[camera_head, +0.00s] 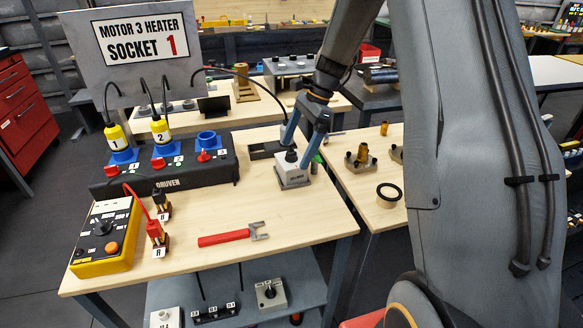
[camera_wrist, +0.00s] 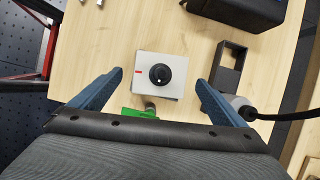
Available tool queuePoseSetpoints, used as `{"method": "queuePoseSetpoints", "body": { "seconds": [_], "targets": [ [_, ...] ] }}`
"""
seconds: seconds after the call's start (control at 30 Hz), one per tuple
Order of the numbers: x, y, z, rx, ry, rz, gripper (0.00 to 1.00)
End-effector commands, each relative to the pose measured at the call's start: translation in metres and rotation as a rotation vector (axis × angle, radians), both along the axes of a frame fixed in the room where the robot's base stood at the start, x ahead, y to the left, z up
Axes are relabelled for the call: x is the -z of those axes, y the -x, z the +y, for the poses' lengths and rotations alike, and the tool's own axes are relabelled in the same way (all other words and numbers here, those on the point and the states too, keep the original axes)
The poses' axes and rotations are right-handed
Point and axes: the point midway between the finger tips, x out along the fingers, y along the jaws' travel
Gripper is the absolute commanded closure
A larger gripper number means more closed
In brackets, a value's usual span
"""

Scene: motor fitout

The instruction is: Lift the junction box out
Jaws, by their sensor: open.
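A light grey box with a round black knob (camera_head: 292,175) sits on the wooden bench in the head view; its small front label is hard to read. It also shows in the wrist view (camera_wrist: 146,88), with a red mark on its top. I cannot tell whether it is the junction box. My gripper (camera_head: 294,157) is over this box, pointing down. In the wrist view my gripper (camera_wrist: 160,80) is open, one finger on each side of the box, with gaps showing on both sides. A green piece (camera_wrist: 139,114) lies by the box's near edge.
A black open tray (camera_wrist: 234,60) lies right of the box. A grey plug with a black cable (camera_wrist: 243,108) is close to the right finger. A red-handled tool (camera_head: 225,238), a yellow tester (camera_head: 105,237) and a socket block (camera_head: 205,170) share the bench. More boxes (camera_head: 270,293) stand on the lower shelf.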

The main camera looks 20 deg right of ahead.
Motion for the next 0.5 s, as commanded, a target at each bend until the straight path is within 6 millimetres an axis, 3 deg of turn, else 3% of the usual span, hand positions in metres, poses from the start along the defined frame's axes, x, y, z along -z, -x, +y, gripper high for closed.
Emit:
{"method": "queuePoseSetpoints", "body": {
  "seconds": [0.3, 0.5],
  "targets": [
    [0.038, 0.003, 0.015, -0.003, 0.0, 0.002, 0.05],
    [0.046, 0.002, 0.018, -0.003, 0.002, -0.001, 0.05]
  ]
}}
